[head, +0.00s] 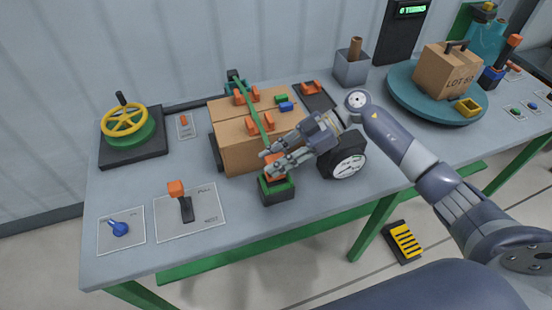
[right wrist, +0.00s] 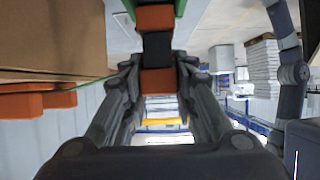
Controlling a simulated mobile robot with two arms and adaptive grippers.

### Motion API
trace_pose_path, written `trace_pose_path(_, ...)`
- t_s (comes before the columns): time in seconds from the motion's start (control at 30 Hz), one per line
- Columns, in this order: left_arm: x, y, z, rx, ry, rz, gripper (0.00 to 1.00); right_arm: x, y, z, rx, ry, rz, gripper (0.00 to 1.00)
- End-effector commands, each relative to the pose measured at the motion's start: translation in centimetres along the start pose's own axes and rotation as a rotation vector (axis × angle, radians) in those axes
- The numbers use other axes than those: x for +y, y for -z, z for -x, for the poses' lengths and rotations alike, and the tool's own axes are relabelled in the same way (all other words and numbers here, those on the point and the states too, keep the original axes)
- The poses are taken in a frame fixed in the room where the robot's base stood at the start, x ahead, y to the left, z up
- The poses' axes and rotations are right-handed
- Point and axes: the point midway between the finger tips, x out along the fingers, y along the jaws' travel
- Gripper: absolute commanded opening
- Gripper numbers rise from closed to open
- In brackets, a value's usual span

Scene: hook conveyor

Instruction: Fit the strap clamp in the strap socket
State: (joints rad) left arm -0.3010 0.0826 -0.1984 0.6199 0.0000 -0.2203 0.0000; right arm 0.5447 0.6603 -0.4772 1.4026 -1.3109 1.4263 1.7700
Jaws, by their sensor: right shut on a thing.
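The strap clamp (head: 275,172) is an orange block with a dark band at the near end of the green strap (head: 258,117). My right gripper (head: 271,162) is shut on it; in the right wrist view the clamp (right wrist: 157,48) sits between the fingers. The strap socket (head: 277,192), a dark block with a green rim, stands on the bench in front of the carton. The clamp is right at or just above the socket's opening; I cannot tell whether it is inside. A green edge shows at the top in the right wrist view. My left gripper is out of view.
The cardboard carton (head: 235,150) with orange strap guides lies behind the socket. A dark round gauge (head: 347,160) stands close to the right. A lever on a plate (head: 190,212) and a yellow handwheel (head: 125,121) are to the left. The bench front near the socket is clear.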

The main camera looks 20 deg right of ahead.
Motion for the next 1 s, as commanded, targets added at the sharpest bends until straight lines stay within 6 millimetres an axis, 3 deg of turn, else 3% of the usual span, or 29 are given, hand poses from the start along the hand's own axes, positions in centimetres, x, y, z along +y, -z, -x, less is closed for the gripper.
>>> trace_pose_path(1.0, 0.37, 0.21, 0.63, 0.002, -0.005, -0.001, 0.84, 0.02, -0.08, 0.02, 0.001, -0.001, 0.0, 0.0)
